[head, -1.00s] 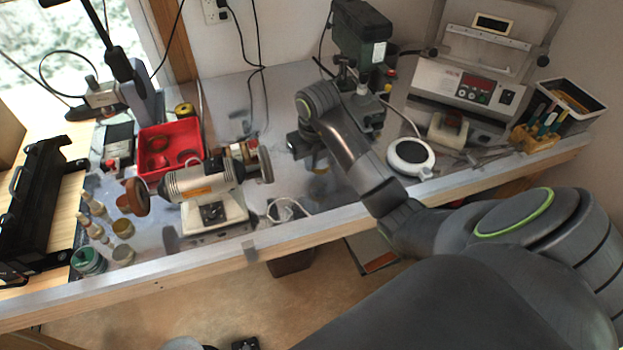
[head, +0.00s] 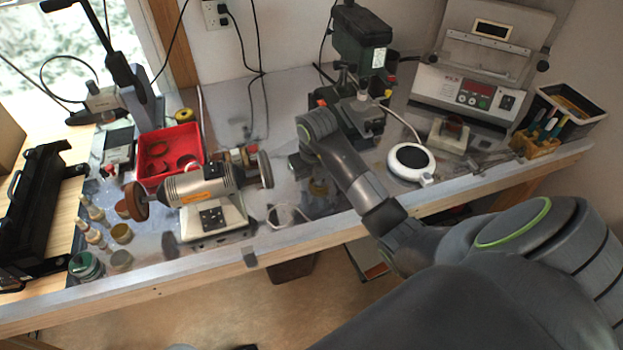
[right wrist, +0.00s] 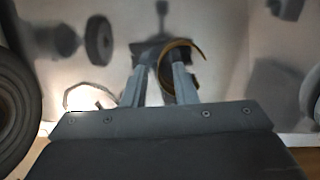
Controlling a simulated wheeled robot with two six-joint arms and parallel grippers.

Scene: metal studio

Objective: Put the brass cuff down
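The brass cuff (right wrist: 184,43) is a thin, open, curved band in the right wrist view. My right gripper (right wrist: 163,72) has one finger inside the cuff's curve and one outside, with the band's wall between the fingertips. It seems shut on that wall. In the head view the brass cuff (head: 318,188) shows as a small blurred brass patch below my right gripper (head: 308,172), close over the bench top. Whether the cuff touches the bench is not clear. My left gripper is not in view.
The polishing motor (head: 205,185) stands left of my right gripper, with the red tray (head: 168,153) behind it. The drill press (head: 362,40) is behind, and a round white device (head: 410,161) is to the right. The bench's front edge (head: 300,232) runs close by.

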